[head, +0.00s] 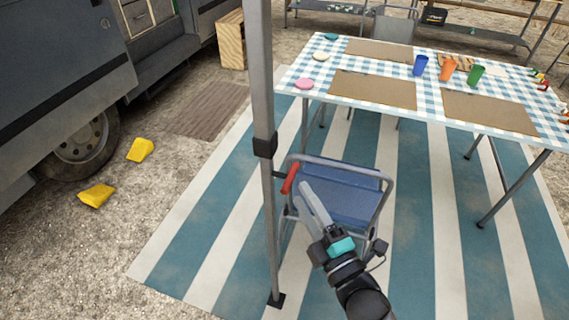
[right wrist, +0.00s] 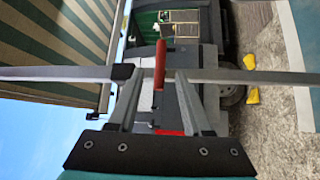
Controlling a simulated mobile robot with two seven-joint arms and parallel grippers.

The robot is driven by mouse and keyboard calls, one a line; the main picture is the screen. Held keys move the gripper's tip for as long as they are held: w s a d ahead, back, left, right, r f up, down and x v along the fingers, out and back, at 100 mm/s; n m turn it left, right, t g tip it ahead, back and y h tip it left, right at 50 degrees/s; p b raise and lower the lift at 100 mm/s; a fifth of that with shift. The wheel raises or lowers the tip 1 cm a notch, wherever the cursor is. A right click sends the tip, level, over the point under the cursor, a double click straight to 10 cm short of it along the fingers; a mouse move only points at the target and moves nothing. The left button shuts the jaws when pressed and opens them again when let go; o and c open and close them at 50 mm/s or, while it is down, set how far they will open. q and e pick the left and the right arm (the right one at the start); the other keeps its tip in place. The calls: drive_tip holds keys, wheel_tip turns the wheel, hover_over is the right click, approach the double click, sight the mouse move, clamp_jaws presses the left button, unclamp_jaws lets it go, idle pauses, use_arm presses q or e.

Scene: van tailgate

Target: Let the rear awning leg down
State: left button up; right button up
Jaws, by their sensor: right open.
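The awning leg (head: 263,80) is a grey upright pole with a black collar (head: 265,145) partway up. Its narrower lower section ends in a dark foot (head: 276,300) that appears at the striped mat. A red lever (head: 290,178) sticks out just below the collar. My right gripper (head: 306,190) is open beside the lever, fingers pointing at the pole. In the right wrist view the pole (right wrist: 60,73) runs sideways, with the red lever (right wrist: 160,62) between and just ahead of the fingertips; I cannot tell whether they touch it. My left gripper is not in view.
A blue folding chair (head: 345,190) stands close behind my right gripper. A table with a checked cloth (head: 430,100) is beyond it. The van (head: 60,90) is at left, with yellow chocks (head: 97,195) by its wheel. The striped mat (head: 190,250) is clear left of the pole.

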sight(289, 175)
drive_tip(key=x, duration=0.9)
drive_tip(key=shift+w+a, duration=0.15)
drive_tip(key=shift+w, duration=0.1)
clamp_jaws()
idle(1.1)
